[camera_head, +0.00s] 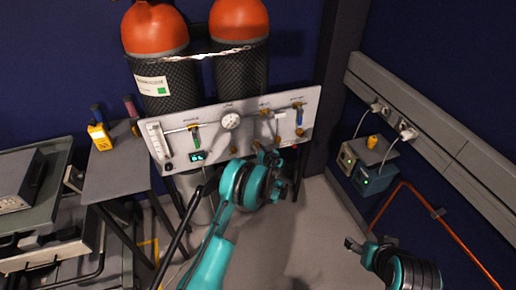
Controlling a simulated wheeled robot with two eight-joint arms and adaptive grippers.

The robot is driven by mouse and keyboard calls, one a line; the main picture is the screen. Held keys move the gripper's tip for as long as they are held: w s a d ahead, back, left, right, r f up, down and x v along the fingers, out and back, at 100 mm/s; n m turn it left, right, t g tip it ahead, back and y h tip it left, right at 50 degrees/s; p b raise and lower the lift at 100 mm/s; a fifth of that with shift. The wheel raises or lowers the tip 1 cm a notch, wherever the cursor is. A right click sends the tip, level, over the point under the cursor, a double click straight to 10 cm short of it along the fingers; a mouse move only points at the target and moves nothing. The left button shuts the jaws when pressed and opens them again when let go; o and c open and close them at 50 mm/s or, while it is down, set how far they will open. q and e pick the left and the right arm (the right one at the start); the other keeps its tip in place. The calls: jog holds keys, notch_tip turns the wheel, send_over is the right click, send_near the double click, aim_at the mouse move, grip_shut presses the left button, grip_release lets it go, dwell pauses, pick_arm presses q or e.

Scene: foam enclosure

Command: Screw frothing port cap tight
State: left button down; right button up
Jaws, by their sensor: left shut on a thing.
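A grey panel (215,150) carries a round gauge (230,121), valves, and brass fittings along its lower edge. My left gripper (270,153) is at the panel's lower right edge, among the brass fittings. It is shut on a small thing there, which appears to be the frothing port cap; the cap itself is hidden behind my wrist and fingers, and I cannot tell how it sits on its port. My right gripper (352,244) is low on the right, away from the panel and above the floor. Its fingers are too small and dark to tell whether they are open.
Two orange-topped cylinders (153,27) stand behind the panel. A grey side table (112,177) holds a yellow device (99,137). Two small boxes (372,172) sit at the right wall, by a copper pipe (440,220). The floor between my arms is clear.

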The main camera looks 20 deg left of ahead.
pick_arm(q)
jog(key=shift+w+d+f+m+g+y, duration=0.1)
jog(key=shift+m+g+y, duration=0.25)
jog(key=shift+m, duration=0.4)
jog(key=shift+d+m+g+y, duration=0.15)
jog(key=shift+m+y, duration=0.3)
jog(key=shift+m, duration=0.3)
jog(key=shift+a, duration=0.1)
jog(key=c, duration=1.3)
grip_release()
jog(key=v, duration=1.2)
jog(key=shift+f, duration=0.1)
